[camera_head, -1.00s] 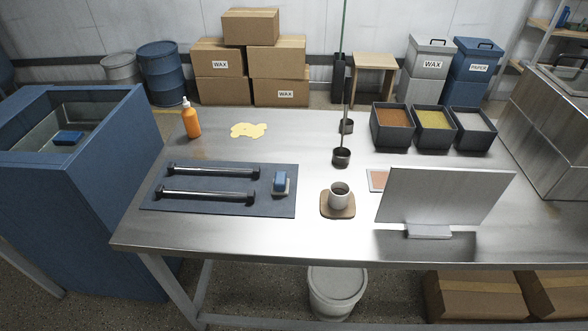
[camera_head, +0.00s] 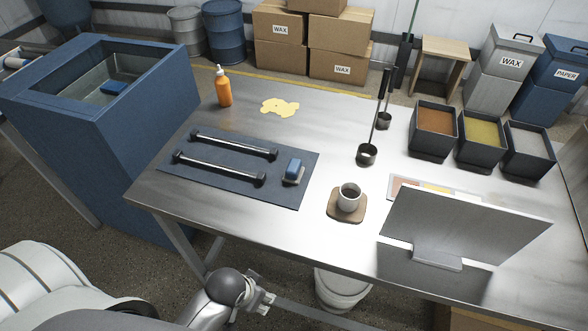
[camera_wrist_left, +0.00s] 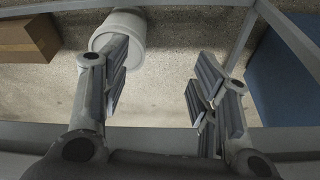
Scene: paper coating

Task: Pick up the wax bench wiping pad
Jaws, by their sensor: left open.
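Another blue block (camera_head: 113,87) lies inside the blue tub (camera_head: 75,95) at left; I cannot tell for certain which of the two is the wiping pad. My left gripper (camera_head: 264,299) is below and in front of the bench's front edge, apart from both. In the left wrist view its fingers (camera_wrist_left: 163,78) are spread with nothing between them. My right gripper is not in view.
Two metal bars (camera_head: 218,171) lie on the mat. A yellow spill (camera_head: 280,107) and an orange bottle (camera_head: 223,90) are behind it. A cup (camera_head: 349,195) stands on a wooden coaster right of the mat. A metal panel (camera_head: 465,230) stands farther right. A white bucket (camera_wrist_left: 125,35) is under the bench.

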